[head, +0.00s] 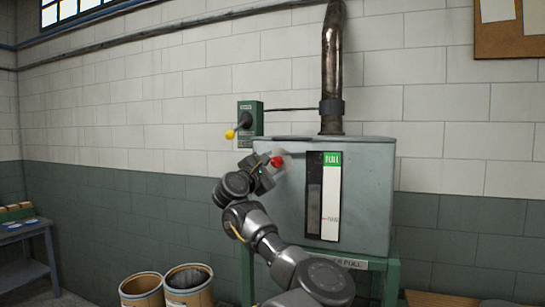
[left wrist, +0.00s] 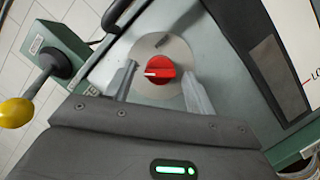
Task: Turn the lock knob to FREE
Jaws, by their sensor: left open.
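The lock knob (left wrist: 160,70) is red with a white pointer line and sits on a pale round plate (left wrist: 150,48) on the grey-green cabinet. In the head view the knob (head: 277,162) shows as a small red spot beside my left gripper. My left gripper (left wrist: 158,80) is open, with one finger on each side of the knob; I cannot tell whether they touch it. The white line points left in the left wrist view. I cannot read any FREE label there. My right gripper is not in view.
A green wall box (head: 250,122) with a yellow-balled lever (head: 230,134) is just left of the cabinet (head: 370,190). A gauge strip (head: 323,195) is on the cabinet front. A rusty pipe (head: 332,60) rises above. Two drums (head: 188,287) stand at lower left.

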